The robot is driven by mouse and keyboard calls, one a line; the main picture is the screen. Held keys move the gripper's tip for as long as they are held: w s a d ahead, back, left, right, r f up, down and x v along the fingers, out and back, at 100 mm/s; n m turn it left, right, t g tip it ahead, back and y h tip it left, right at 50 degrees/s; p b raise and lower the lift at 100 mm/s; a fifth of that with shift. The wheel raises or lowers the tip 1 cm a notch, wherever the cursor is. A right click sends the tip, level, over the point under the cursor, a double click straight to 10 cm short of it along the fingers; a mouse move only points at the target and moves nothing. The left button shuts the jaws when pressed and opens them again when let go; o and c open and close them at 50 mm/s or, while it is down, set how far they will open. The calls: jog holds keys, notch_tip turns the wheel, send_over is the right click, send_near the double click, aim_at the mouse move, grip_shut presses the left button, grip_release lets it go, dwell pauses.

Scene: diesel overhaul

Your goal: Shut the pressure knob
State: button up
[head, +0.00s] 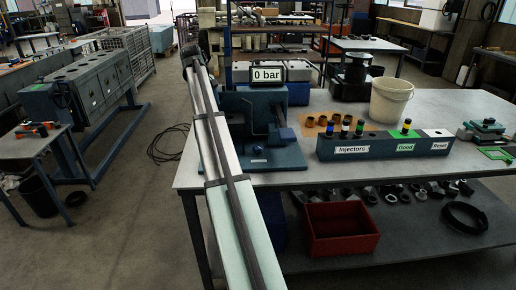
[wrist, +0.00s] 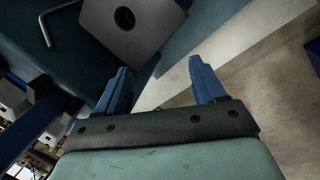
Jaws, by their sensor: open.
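The pressure test stand (head: 229,107) is a dark blue machine on the near table, with a display (head: 268,75) reading "0 bar" on top. I cannot single out the pressure knob; my arm covers part of the stand in the head view. A small blue part (head: 286,134) sticks out at the stand's right side, but I cannot tell whether it is the knob. In the wrist view my gripper (wrist: 160,82) is open with two blue fingers and nothing between them. A grey plate with a round dark hole (wrist: 108,28) lies beyond the fingers.
A red bin (head: 340,232) sits on the lower shelf. A bent metal rod (wrist: 44,30) shows in the wrist view.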

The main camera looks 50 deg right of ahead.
jog(key=shift+m, duration=0.5)
jog(key=s+d, duration=0.1)
jog(key=s+d+r, duration=0.1)
jog(key=d, duration=0.1)
jog(key=s+d+r, duration=0.1)
jog(key=s, duration=0.1)
jog(key=shift+d, duration=0.15)
jog(key=s+d+m, duration=0.2)
jog(key=s+d, duration=0.2)
jog(key=s, duration=0.2)
jog(key=m+y, duration=0.2)
jog(key=y, duration=0.1)
send_over(258, 147)
notch_tip(258, 147, down, 7)
notch_tip(258, 147, down, 13)
jog(key=shift+r, duration=0.1)
jog(key=c, duration=1)
